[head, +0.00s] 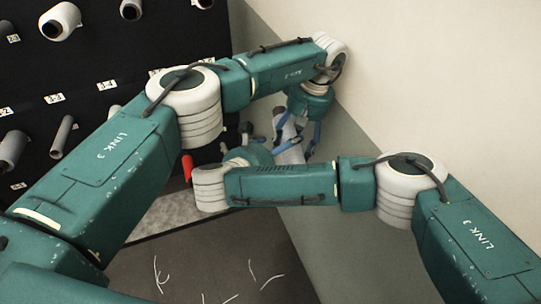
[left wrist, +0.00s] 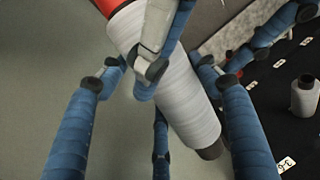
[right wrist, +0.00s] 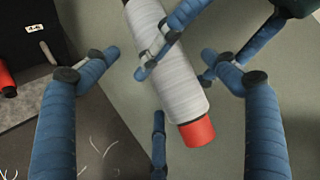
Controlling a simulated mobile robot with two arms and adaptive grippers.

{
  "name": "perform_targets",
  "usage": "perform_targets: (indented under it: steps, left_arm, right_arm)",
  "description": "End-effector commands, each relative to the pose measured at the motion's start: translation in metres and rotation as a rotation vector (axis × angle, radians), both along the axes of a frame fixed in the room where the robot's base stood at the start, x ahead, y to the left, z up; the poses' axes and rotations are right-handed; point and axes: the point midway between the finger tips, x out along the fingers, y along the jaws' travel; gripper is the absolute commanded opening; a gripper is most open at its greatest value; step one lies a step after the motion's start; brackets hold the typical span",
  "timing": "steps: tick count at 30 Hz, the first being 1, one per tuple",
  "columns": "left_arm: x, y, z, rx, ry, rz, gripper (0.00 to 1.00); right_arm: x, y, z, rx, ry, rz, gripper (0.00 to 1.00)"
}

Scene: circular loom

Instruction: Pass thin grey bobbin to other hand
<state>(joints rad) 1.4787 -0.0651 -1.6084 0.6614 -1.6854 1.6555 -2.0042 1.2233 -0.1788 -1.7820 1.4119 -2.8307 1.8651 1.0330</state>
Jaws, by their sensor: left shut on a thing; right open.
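The thin grey bobbin, pale grey thread with a red end and a dark end, is held between my two grippers. It shows partly hidden in the head view (head: 290,154), slanted in the left wrist view (left wrist: 188,100) and in the right wrist view (right wrist: 172,78). My left gripper (head: 302,128) is shut on it, also seen in the left wrist view (left wrist: 158,85). My right gripper (head: 252,140) is open around or close beside the bobbin; its spread fingers show in the right wrist view (right wrist: 160,85). Contact with the right fingers is unclear.
A black rack panel (head: 105,45) with pegs, labels and several bobbins stands at the left. A pale wall (head: 440,60) is close on the right. A red-tipped item (head: 187,167) sits near my right wrist. White thread scraps (head: 160,275) lie on the dark floor.

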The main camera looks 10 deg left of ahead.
Motion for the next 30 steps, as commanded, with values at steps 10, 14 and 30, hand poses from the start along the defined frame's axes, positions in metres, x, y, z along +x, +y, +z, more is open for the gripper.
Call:
perform_targets:
  steps: [10,14,30]
  left_arm:
    - [0.000,0.000,0.000,0.000,-0.001,0.000,0.05]
    - [0.000,0.000,0.001,0.000,-0.001,0.000,0.05]
    - [0.000,0.000,0.001,-0.001,-0.001,0.001,0.74]
  right_arm:
    - [0.030,-0.012,-0.019,0.000,0.001,0.000,0.85]
    - [0.032,-0.013,-0.021,0.000,0.002,0.002,0.85]
    - [0.032,-0.012,-0.020,0.002,0.001,0.001,0.29]
